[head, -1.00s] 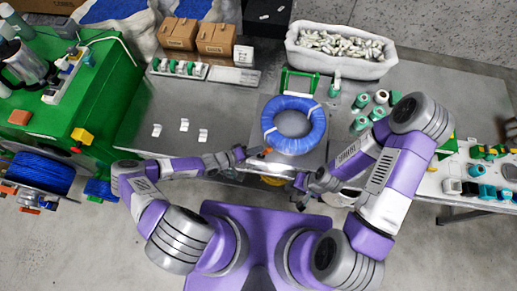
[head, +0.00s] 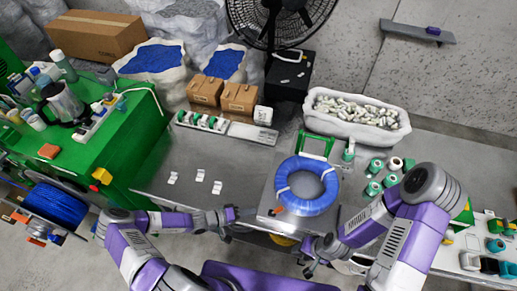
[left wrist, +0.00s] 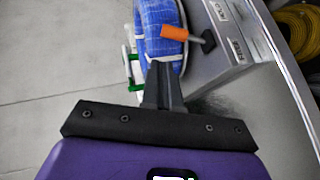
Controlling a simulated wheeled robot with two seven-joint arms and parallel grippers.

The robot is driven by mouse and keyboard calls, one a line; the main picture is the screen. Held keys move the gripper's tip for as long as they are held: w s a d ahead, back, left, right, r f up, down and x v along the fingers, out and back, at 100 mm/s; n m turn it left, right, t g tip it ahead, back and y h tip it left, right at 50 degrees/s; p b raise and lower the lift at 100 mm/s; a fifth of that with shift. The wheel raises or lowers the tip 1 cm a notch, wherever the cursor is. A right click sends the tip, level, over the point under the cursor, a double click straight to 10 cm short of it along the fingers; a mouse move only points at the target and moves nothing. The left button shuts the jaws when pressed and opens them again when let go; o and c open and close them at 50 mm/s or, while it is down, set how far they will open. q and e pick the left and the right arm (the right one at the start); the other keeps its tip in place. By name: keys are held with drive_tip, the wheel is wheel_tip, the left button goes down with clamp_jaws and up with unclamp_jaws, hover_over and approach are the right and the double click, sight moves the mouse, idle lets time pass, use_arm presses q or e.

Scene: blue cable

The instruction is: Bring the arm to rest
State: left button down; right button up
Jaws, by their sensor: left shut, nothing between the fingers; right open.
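My left gripper (head: 233,215) is shut and empty at the front edge of the table, just left of the blue cable coil. Its closed fingers also show in the left wrist view (left wrist: 162,88). My right gripper (head: 310,268) is open and empty, below and in front of the table's edge. The blue cable coil (head: 328,184) lies on a grey plate and is bound with white ties. It also shows in the left wrist view (left wrist: 158,25), beyond the left fingers. An orange-handled tool (left wrist: 175,33) lies by the coil.
A green frame (head: 317,145) stands behind the coil. Green spools (head: 374,189) stand to its right. Small white clips (head: 197,175) lie on the clear left part of the metal table (head: 160,190). A white bin (head: 350,128) and cardboard boxes (head: 239,98) stand at the back.

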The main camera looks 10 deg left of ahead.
use_arm(q)
drive_tip(key=s+d+f+m+g+y+b, duration=0.1)
drive_tip(key=s+d+f+g+y+b, duration=0.1)
drive_tip(key=s+f+g+y+b, duration=0.5)
drive_tip(key=s+f+y+b, duration=0.1)
drive_tip(key=s+f+b, duration=0.4)
drive_tip(key=b, duration=0.5)
drive_tip(key=shift+s+d, duration=0.4)
